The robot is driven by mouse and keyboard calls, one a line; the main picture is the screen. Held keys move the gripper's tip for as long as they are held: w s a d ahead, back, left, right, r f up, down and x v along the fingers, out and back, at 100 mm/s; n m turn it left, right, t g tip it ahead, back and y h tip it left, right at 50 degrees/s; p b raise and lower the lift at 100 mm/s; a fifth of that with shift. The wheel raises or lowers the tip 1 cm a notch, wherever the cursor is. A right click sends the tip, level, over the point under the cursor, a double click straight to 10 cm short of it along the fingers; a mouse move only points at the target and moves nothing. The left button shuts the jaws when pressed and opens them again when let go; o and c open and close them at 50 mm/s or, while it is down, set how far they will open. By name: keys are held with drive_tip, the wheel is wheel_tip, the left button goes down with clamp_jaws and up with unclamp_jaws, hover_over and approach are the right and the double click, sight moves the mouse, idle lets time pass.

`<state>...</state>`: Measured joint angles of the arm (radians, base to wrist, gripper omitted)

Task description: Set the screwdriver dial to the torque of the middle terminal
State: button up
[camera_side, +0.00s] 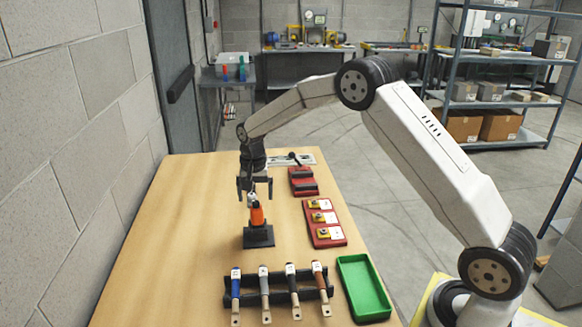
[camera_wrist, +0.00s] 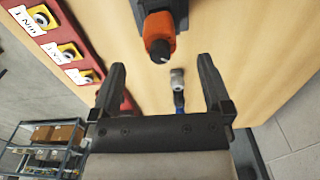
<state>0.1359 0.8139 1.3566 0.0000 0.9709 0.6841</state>
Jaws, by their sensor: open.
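The orange screwdriver (camera_side: 257,215) stands upright in a black holder (camera_side: 259,237). My gripper (camera_side: 254,190) is open just above it, around or near its top; contact is not clear. In the wrist view the orange screwdriver part (camera_wrist: 160,47) with a pale mark lies beyond my open gripper (camera_wrist: 164,82). A small grey and blue part (camera_wrist: 177,85) shows between the fingers. The red terminal board (camera_side: 324,222) is to the right, with three yellow terminals. The middle terminal (camera_wrist: 70,52) has a white label that seems to end in "Nm"; its number is not certain.
A black rack (camera_side: 277,292) with several handled tools is at the front. A green tray (camera_side: 363,287) is beside it. A red block with dark parts (camera_side: 303,181) and a grey plate with a black lever (camera_side: 293,158) are farther back. The table's left side is clear.

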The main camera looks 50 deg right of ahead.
sight(256, 203)
drive_tip(key=shift+r, duration=2.65)
drive_tip(key=shift+s, duration=0.1)
drive_tip(key=s+a+f+n+t, duration=0.1)
drive_tip(key=s+a+n, duration=0.2)
drive_tip(key=s, duration=1)
drive_tip(key=s+a+f+n+t, duration=0.1)
drive_tip(key=s+a+n, duration=0.3)
drive_tip(key=s, duration=0.9)
drive_tip(key=shift+a+f+n+t, duration=0.25)
drive_tip(key=shift+f+n, duration=0.25)
drive_tip(key=shift+n, duration=0.7)
